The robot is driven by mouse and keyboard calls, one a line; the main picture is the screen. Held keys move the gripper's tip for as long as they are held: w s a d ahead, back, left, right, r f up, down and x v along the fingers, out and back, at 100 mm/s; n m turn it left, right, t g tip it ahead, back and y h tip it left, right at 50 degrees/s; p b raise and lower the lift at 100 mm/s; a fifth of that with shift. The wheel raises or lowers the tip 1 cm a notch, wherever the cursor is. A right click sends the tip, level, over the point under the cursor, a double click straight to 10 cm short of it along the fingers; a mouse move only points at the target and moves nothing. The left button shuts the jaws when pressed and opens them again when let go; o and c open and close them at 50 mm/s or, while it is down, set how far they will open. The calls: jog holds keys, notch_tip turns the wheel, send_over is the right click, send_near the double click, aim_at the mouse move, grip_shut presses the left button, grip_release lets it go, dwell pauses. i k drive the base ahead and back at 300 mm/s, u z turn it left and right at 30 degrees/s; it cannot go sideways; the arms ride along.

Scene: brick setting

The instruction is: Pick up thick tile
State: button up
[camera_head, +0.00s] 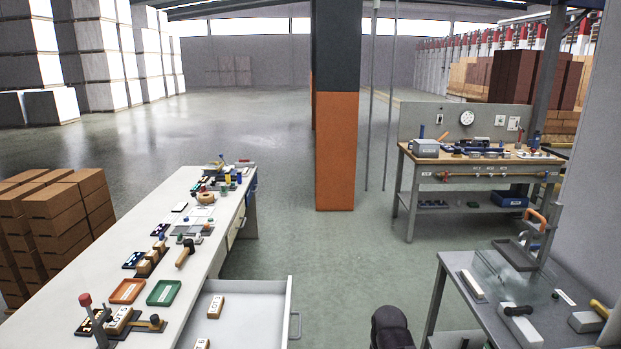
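No piece can be told for sure as the thick tile. An open white drawer (262,301) at the bottom centre holds a small tan block with a white marked top (215,307). A second similar block (202,344) lies nearer, cut by the bottom edge. Another marked block (118,320) sits in a dark fixture on the long white table (95,262). The markings are too small to read surely. My gripper's fingers do not show; only a dark rounded part, apparently of my arm, stands at the bottom edge, right of the drawer.
Orange (127,291) and green (164,293) trays and a black-headed mallet (184,252) lie on the long table. A grey bench (470,310) stands right, a workbench (480,165) behind it. An orange-and-black pillar (336,150) rises mid-floor. Floor between the benches is clear.

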aim_at(123, 316)
jog(key=k, duration=1.3)
jog(key=z, duration=0.4)
jog(key=i, duration=2.1)
jog(key=u, duration=0.95)
jog(key=i, duration=0.55)
jog(key=u, duration=0.15)
